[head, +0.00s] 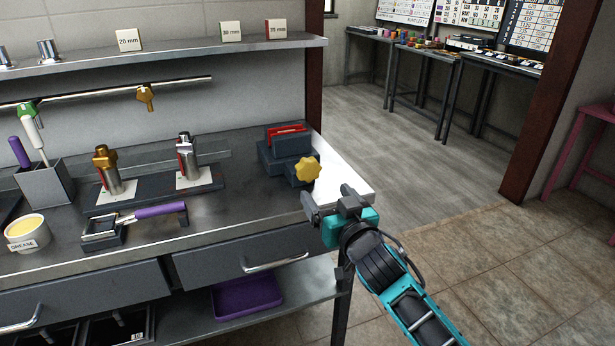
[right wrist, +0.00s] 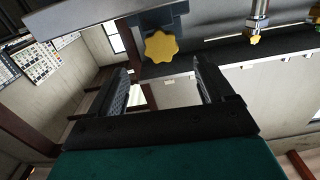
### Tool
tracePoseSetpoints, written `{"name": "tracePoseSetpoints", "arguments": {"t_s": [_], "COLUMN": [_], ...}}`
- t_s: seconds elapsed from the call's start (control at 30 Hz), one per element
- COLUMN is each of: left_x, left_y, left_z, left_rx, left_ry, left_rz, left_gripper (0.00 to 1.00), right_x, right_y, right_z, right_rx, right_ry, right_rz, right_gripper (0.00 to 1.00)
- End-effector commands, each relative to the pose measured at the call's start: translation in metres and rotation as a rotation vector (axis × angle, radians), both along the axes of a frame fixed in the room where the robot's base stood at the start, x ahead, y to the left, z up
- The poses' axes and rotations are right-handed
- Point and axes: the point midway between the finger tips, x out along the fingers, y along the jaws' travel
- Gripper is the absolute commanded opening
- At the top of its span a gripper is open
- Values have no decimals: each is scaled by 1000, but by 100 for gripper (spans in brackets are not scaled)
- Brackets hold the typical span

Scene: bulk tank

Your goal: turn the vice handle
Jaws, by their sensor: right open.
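The vice (head: 288,150) is a dark blue-grey block with red jaw faces near the right end of the workbench. Its handle is a yellow lobed knob (head: 308,170) on the front of the vice. In the right wrist view the knob (right wrist: 161,46) lies beyond the fingertips, roughly between them. My right gripper (head: 328,202) is open and empty, in front of and a little below the knob, apart from it. In the right wrist view my two black fingers (right wrist: 163,85) stand wide apart. My left gripper is not in view.
A purple-handled tool (head: 158,211) lies on the bench (head: 245,205) left of the vice. Two metal fittings stand on a dark rack (head: 145,190). A grease tub (head: 27,232) is at far left. A drawer handle (head: 275,262) sticks out from the bench front. Open floor lies to the right.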

Motion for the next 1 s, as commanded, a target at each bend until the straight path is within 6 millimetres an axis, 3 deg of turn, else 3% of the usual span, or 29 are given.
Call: {"name": "tracePoseSetpoints", "arguments": {"t_s": [0.27, 1.0], "left_x": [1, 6], "left_y": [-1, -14], "left_z": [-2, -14], "left_rx": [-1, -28], "left_ry": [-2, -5], "left_rz": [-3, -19], "left_gripper": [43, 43], "right_x": [14, 111], "right_y": [4, 37], "right_z": [6, 5], "right_rx": [2, 2], "right_ry": [-13, -13], "right_rz": [1, 2], "right_gripper": [81, 81]}}
